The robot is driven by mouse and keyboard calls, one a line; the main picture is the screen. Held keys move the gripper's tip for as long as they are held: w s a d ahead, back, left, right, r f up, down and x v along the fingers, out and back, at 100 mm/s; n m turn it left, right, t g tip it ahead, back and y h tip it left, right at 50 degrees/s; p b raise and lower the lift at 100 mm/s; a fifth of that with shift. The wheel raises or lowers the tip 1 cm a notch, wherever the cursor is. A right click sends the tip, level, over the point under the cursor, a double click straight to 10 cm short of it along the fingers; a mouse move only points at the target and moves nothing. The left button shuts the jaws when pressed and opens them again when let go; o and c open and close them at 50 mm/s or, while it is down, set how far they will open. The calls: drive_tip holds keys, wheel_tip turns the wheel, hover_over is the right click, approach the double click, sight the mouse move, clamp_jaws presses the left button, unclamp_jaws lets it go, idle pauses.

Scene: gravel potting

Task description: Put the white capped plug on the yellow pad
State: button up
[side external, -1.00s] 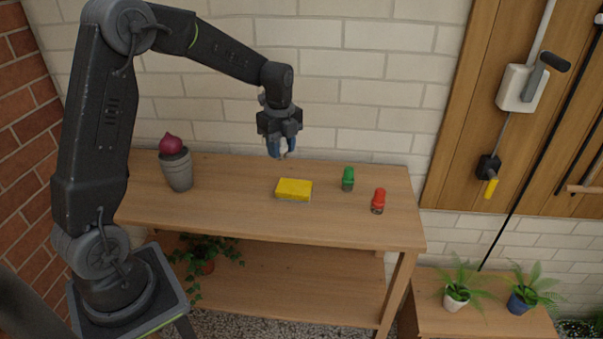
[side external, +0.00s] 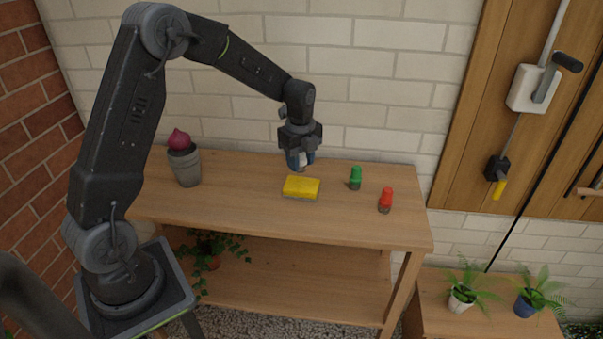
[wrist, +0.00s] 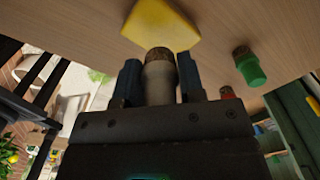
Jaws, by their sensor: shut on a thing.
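My gripper (side external: 301,162) is shut on the white capped plug (wrist: 159,82), a pale body with a brown, grainy end that points away from the gripper. In the side view the plug is mostly hidden between the blue fingers. The yellow pad (side external: 301,187) lies on the wooden bench, and my gripper is above and just behind it. In the wrist view the yellow pad (wrist: 163,22) shows just beyond the plug's brown end. I see a gap between plug and pad in the side view.
A green-capped plug (side external: 355,177) and a red-capped plug (side external: 385,199) stand on the bench (side external: 240,215) right of the pad. A grey pot (side external: 186,167) with a dark red, round-topped thing stands at the left. The bench front is clear.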

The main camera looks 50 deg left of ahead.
sight(301, 184)
drive_tip(key=shift+w+d+f, duration=0.1)
drive_tip(key=shift+f, duration=2)
drive_tip(key=shift+f, duration=0.15)
drive_tip(key=o, duration=0.9)
